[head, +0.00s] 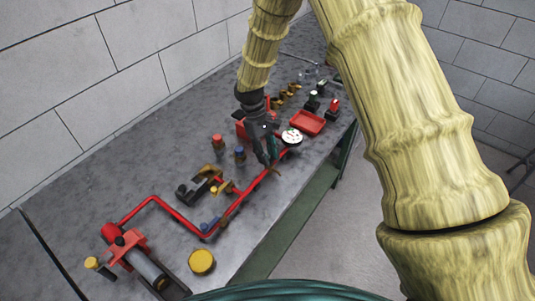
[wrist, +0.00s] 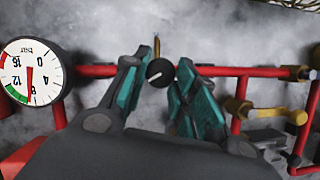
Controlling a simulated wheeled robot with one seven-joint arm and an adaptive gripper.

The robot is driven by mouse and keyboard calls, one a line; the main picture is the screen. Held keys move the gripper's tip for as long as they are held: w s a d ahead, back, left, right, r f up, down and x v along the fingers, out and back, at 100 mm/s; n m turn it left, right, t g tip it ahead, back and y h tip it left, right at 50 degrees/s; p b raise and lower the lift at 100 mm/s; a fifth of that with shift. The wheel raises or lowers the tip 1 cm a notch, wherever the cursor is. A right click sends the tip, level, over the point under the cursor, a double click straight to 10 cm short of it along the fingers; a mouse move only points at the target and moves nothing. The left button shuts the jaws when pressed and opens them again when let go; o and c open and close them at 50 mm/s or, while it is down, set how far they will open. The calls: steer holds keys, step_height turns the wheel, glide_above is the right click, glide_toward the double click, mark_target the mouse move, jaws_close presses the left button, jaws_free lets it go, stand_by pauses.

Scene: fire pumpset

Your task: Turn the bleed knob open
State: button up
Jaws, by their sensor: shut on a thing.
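My gripper (head: 268,158) reaches down to the red pipe (head: 240,200) on the bench in the head view. In the wrist view my gripper (wrist: 160,78) has its two teal fingers on either side of a small black round knob (wrist: 160,73), shut on it. The knob has a pale mark on its face, and a thin brass-coloured stem shows just above it. The knob sits in line with the red pipe (wrist: 262,71). In the head view my fingers hide the knob.
A round pressure gauge (wrist: 31,72) stands left of my gripper in the wrist view; it also shows in the head view (head: 291,137). Yellow fittings (wrist: 240,108) are at the right. A red tray (head: 307,123) lies beyond. Bare bench (head: 70,215) lies at the left.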

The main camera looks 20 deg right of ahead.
steer(key=shift+d, duration=0.1)
stand_by(0.3)
steer(key=o, duration=1.1)
steer(key=shift+s, duration=0.15)
steer(key=shift+c, duration=0.2)
steer(key=shift+r, duration=0.15)
steer(key=v, duration=1.1)
steer(key=shift+r, duration=0.35)
steer(key=shift+r, duration=0.1)
